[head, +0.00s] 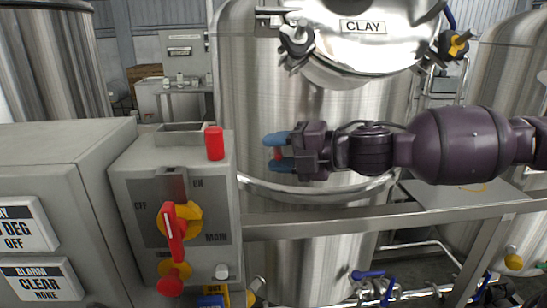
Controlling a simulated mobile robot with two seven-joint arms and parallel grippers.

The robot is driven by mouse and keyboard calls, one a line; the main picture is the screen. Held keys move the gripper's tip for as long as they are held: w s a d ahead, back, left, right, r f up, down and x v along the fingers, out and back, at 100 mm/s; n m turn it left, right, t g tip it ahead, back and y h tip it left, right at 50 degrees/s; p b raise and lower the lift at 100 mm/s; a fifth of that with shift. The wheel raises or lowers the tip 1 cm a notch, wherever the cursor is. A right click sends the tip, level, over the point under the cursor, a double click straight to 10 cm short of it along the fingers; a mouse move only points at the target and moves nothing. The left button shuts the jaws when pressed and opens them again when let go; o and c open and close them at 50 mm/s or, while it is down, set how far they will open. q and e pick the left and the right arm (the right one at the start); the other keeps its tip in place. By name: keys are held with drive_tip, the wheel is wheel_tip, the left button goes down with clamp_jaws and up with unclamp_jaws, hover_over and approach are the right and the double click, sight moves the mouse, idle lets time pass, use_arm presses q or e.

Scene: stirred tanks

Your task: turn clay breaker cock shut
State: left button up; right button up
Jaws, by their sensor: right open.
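The steel tank with the CLAY label (363,27) stands in the middle of the head view. My right gripper (277,153) is open in front of the tank's wall, its blue fingertips pointing left. A small red spot shows between the fingers; I cannot tell what it is. Low on the right of the tank is a valve with a blue handle (368,274), well below the gripper. I cannot tell which part is the breaker cock. My left gripper is not in view.
A grey switch box (140,180) at left carries a red handle (175,232), nearly upright, marked OFF, ON and MAIN. A red lamp-like cylinder (214,143) stands on it. A steel rail (330,222) crosses below my gripper. Another tank (510,90) stands at right.

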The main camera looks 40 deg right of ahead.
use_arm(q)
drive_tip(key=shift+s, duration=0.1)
use_arm(e)
drive_tip(key=shift+c, duration=0.2)
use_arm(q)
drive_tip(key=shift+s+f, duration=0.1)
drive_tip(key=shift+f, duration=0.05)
use_arm(e)
clamp_jaws()
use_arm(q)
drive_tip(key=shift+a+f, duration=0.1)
use_arm(e)
drive_tip(key=shift+w, duration=0.1)
